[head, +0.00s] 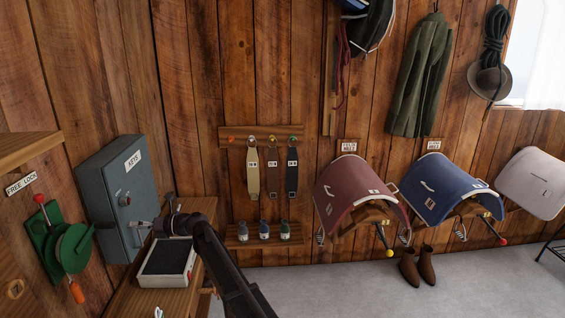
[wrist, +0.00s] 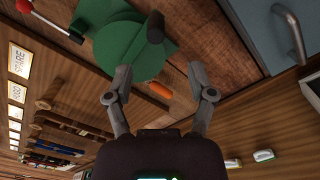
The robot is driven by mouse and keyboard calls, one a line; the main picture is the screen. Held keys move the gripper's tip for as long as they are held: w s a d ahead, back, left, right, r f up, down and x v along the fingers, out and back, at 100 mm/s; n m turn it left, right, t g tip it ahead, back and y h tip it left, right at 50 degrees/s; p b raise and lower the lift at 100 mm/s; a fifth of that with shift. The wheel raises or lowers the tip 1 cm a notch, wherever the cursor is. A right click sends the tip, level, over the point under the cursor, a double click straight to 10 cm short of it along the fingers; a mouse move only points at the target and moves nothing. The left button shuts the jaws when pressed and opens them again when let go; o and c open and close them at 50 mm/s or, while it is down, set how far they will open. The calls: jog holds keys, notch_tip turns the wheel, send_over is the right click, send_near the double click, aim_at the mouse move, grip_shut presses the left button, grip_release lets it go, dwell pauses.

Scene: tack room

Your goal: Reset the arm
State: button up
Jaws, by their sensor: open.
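My gripper (wrist: 159,84) is open in the wrist view, its two grey fingers spread with nothing between them. In the head view my dark arm reaches up from the bottom, and its end is near the white-edged box on the bench, in front of the grey cabinet. The wrist view shows a green wall device (wrist: 125,40) beyond the fingers, with an orange handle (wrist: 160,90) that appears between them but apart from them. The device also shows at the left of the head view (head: 72,248).
A grey key cabinet (head: 118,190) hangs beside the device. Below it, a wooden bench (head: 125,300) bears a white-edged box (head: 150,281). Straps (head: 272,172) hang on a peg rail. Red (head: 350,190) and blue (head: 440,187) saddles stand right. Boots (head: 418,267) stand on open grey floor.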

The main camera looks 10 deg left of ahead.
jog(key=w+d+f+n+t+h, duration=0.1)
jog(key=d+f+n+h, duration=0.3)
jog(key=d, duration=1)
jog(key=w+d+f+n+t+h, duration=0.15)
jog(key=d+f+n, duration=0.4)
jog(key=d, duration=0.85)
jog(key=d+f+n+t+h, duration=0.25)
jog(key=d+f+n, duration=0.2)
jog(key=d, duration=0.85)
jog(key=s+d+f+n+h, duration=0.1)
jog(key=s+d+n+h, duration=0.2)
jog(key=d, duration=0.8)
jog(key=s+d+f+n+h, duration=0.2)
jog(key=s+d, duration=0.3)
jog(key=d, duration=0.6)
jog(key=s+d+f+n+h, duration=0.1)
jog(key=s+d+n+h, duration=0.3)
jog(key=d, duration=0.8)
jog(key=shift+s+f+n+g, duration=0.3)
jog(key=shift+s+n, duration=0.1)
jog(key=shift+n, duration=0.1)
jog(key=shift+c, duration=1)
